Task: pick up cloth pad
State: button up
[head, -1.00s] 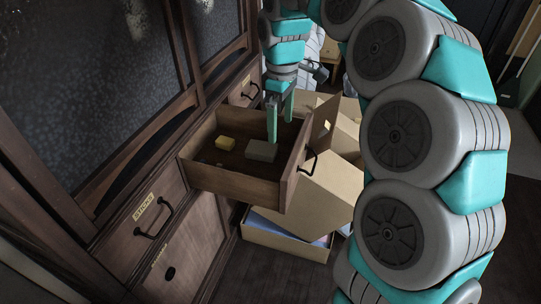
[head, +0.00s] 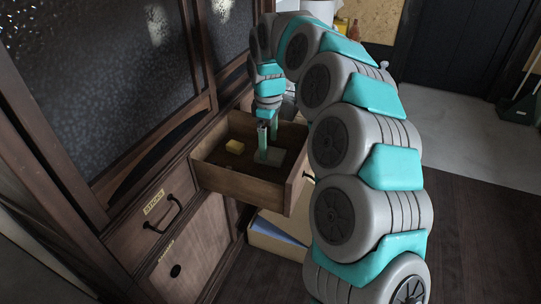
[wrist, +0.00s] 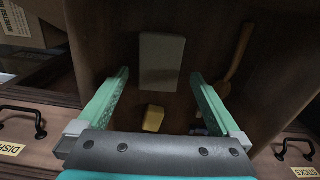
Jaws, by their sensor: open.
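A flat grey pad, which looks like the cloth pad (head: 277,157), lies on the floor of the open wooden drawer (head: 240,184). It also shows in the wrist view, as a grey rectangle (wrist: 162,62) ahead of and between the fingertips. My gripper (head: 266,143) reaches down into the drawer, open and empty. In the head view one finger partly covers the pad's left side. In the wrist view (wrist: 160,78) its fingers stand either side of the pad's near end. I cannot tell how high the tips are above it.
A small yellow block (head: 235,147) lies in the drawer left of the pad; it sits between the fingers in the wrist view (wrist: 153,118). A wooden utensil (wrist: 236,58) lies along the drawer's right side there. Drawer walls close in the space. A cardboard box (head: 275,238) stands below.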

aim_at(268, 152)
notch_tip(268, 152, down, 3)
jog(key=shift+w+a+f, duration=0.1)
jog(key=shift+f, duration=0.05)
jog(key=c, duration=1.4)
notch_tip(268, 152, up, 10)
dwell(0.3)
